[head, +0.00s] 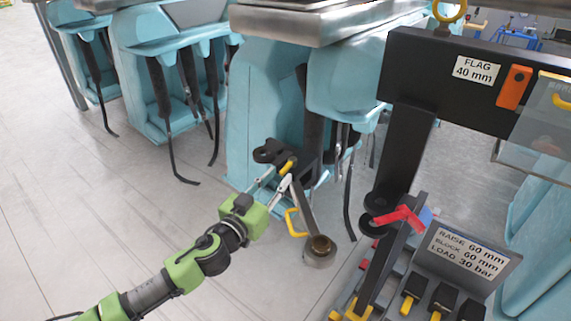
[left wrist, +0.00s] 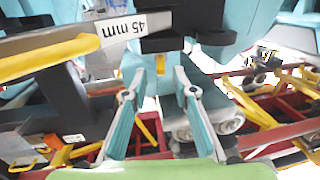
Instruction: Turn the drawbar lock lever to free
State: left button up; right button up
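My left gripper (head: 278,179) reaches in from the left, in front of the teal car, with its two fingers apart. It also shows open in the left wrist view (left wrist: 160,82). A small yellow lever (head: 287,166) sits by the black drawbar fitting (head: 271,151), right at the fingertips. In the left wrist view a yellow tab (left wrist: 160,63) hangs below a black block (left wrist: 165,42), between the fingertips. I take this for the lock lever; no label confirms it. I cannot tell whether a finger touches it. My right gripper is not in view.
A grey arm with a round end (head: 319,250) and a yellow handle (head: 294,222) hang just right of the gripper. A black post (head: 405,160) with a red handle (head: 400,217) and a sign panel (head: 465,258) stand farther right. The floor at left is clear.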

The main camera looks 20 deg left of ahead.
aim_at(281, 173)
pick_arm(q)
jog(key=w, duration=0.2)
jog(key=w+p, duration=0.1)
jog(key=w, duration=0.1)
jog(key=shift+d+r, duration=0.1)
jog(key=shift+d, duration=0.2)
jog(key=shift+w+d, duration=0.15)
jog(key=shift+w, duration=0.45)
jog(key=c, duration=0.5)
grip_shut()
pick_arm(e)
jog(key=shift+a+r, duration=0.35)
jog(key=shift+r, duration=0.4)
